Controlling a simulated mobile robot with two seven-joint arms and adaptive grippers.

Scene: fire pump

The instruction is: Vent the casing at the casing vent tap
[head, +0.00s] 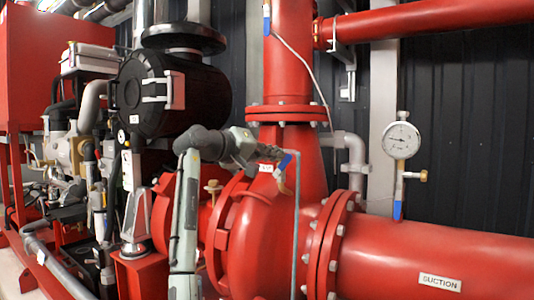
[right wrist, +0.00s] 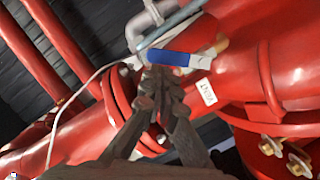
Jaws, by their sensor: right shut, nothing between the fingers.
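The casing vent tap shows as a small brass valve with a blue lever (head: 285,160) on the upper part of the red pump casing (head: 262,235). In the right wrist view the blue lever (right wrist: 170,58) lies crosswise just beyond my fingertips, with its brass body (right wrist: 221,43) at its right end. A white tag (head: 266,167) is beside the tap; it also shows in the right wrist view (right wrist: 205,92). My right gripper (head: 262,154) is shut and empty, its tips close to the lever. I cannot tell whether they touch it. My left gripper is out of view.
A thin grey pipe (head: 296,230) runs down in front of the casing. A pressure gauge (head: 402,140) with a blue-handled valve stands on the suction pipe (head: 440,260) at right. The black engine part (head: 175,95) and a bolted flange (head: 285,112) are near my arm.

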